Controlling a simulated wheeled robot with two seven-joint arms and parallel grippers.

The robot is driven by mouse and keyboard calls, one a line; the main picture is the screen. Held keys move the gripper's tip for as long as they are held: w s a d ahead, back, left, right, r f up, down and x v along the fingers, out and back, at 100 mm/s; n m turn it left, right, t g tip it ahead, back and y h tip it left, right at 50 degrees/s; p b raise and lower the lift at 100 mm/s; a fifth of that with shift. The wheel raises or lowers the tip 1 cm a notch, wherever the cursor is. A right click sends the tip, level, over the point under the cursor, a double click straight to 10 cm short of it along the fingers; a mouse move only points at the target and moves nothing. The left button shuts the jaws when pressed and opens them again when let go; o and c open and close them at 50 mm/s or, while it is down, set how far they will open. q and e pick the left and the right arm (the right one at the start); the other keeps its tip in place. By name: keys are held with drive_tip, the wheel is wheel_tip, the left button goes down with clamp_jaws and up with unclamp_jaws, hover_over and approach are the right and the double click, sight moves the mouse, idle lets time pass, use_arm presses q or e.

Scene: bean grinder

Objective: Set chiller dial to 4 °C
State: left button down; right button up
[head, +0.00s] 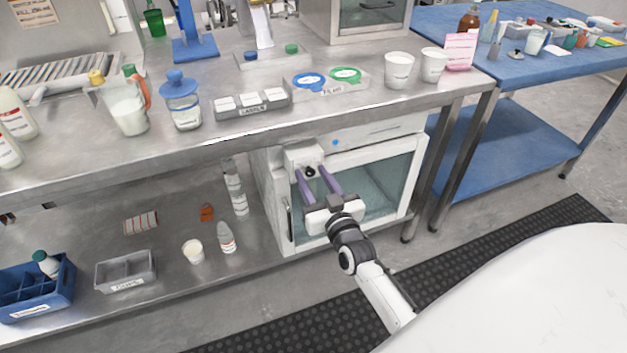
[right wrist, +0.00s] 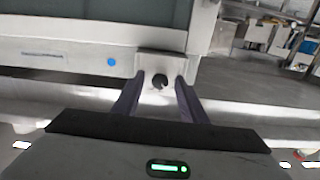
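The chiller (head: 372,150) is a white cabinet with a glass door under the steel bench. A white control box (head: 300,154) with a small black dial (head: 310,171) sits at its upper left front. My right gripper (head: 312,173) reaches the box with its two purple fingers spread. In the right wrist view the dial (right wrist: 159,82) shows between the fingertips, with a visible gap on each side. The fingers look apart from it. The dial's markings and setting are too small to read. My left gripper is in neither view.
The steel bench top (head: 330,112) overhangs the chiller and holds cups, jugs and trays. A lower shelf (head: 170,225) to the left carries bottles, a grey tray (head: 127,272) and a blue crate (head: 35,290). Open floor with a black mat (head: 440,262) lies in front.

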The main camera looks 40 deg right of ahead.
drive_tip(key=shift+c, duration=0.5)
clamp_jaws()
